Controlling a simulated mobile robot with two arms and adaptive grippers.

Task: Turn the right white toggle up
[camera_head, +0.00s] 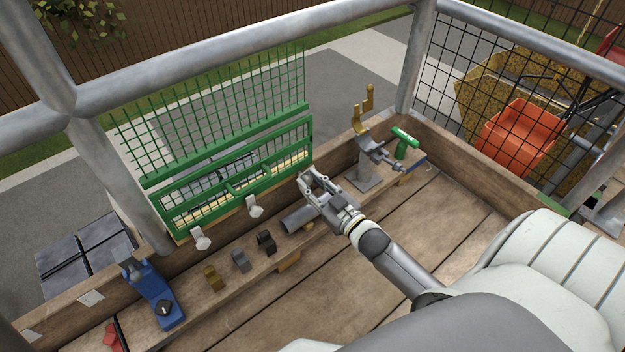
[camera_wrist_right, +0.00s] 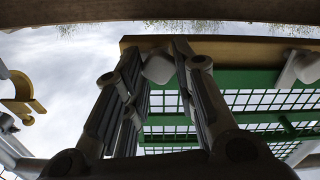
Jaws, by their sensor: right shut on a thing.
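Two white toggles show on the lower edge of the green mesh panel (camera_head: 245,168) in the head view, a left one (camera_head: 201,238) and a middle one (camera_head: 254,206). My right gripper (camera_head: 306,176) is at the panel's lower right corner. In the wrist view its fingers (camera_wrist_right: 165,60) are closed around the right white toggle (camera_wrist_right: 158,67), whose pale end shows between them. Another white toggle (camera_wrist_right: 306,67) is apart from the fingers at the right of that view. In the head view the gripper hides the right toggle, and its exact angle is unclear. My left gripper is out of view.
On the wooden ledge below the panel are a blue tool (camera_head: 152,290), small blocks (camera_head: 241,261) and a grey tube (camera_head: 300,219). A metal stand (camera_head: 364,178) with a brass hook (camera_head: 366,103) and a green-handled tool (camera_head: 405,138) stand to the right. The plank floor (camera_head: 300,300) is clear.

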